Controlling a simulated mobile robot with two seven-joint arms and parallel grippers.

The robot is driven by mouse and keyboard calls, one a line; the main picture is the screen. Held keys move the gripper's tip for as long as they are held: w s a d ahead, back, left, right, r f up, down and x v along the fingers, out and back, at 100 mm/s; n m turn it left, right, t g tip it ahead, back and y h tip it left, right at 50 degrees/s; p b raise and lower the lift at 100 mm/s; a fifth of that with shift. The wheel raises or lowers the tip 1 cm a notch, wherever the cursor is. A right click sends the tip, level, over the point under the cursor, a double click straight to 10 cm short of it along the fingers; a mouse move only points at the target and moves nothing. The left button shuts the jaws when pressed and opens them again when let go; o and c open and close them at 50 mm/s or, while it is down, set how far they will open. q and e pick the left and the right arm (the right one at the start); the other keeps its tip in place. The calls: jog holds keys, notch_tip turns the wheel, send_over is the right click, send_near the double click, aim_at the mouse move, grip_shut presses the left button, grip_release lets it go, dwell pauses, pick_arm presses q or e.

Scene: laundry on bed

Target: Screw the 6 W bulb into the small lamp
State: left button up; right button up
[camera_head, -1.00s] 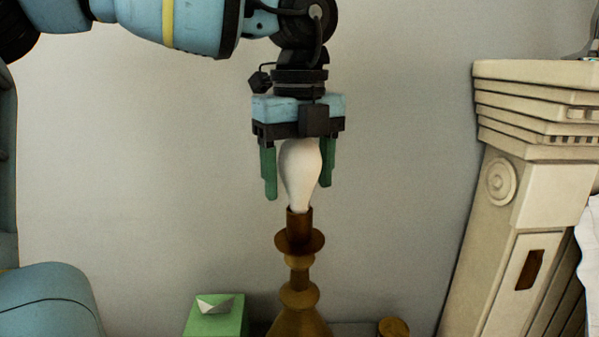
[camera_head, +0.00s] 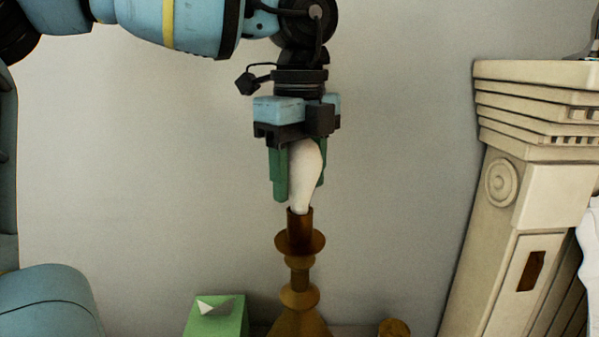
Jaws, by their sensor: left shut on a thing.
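A white bulb (camera_head: 304,178) stands at the top of a brown-gold lamp (camera_head: 299,270), its narrow lower end in the mouth of the socket. The bulb leans slightly, its top to the right. I cannot see how deep its base sits. My left gripper (camera_head: 298,185) points down from above, its green fingers shut on the bulb from both sides. My right gripper is not in view.
A green tissue box (camera_head: 228,318) stands left of the lamp's base. A small round brown thing (camera_head: 394,328) is to its right. A pale carved mantel (camera_head: 535,150) fills the right side. A plain wall is behind.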

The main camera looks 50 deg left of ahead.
pick_arm(q)
jog(key=m, duration=0.3)
jog(key=shift+p, duration=0.3)
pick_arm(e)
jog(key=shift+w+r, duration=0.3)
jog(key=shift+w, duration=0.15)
pick_arm(q)
jog(key=shift+m, duration=0.3)
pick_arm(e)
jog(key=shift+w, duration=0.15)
pick_arm(q)
jog(key=m, duration=0.2)
jog(key=shift+m, duration=0.6)
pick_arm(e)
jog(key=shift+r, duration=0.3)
pick_arm(q)
jog(key=shift+p, duration=0.3)
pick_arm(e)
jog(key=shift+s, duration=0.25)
pick_arm(q)
jog(key=m, duration=0.3)
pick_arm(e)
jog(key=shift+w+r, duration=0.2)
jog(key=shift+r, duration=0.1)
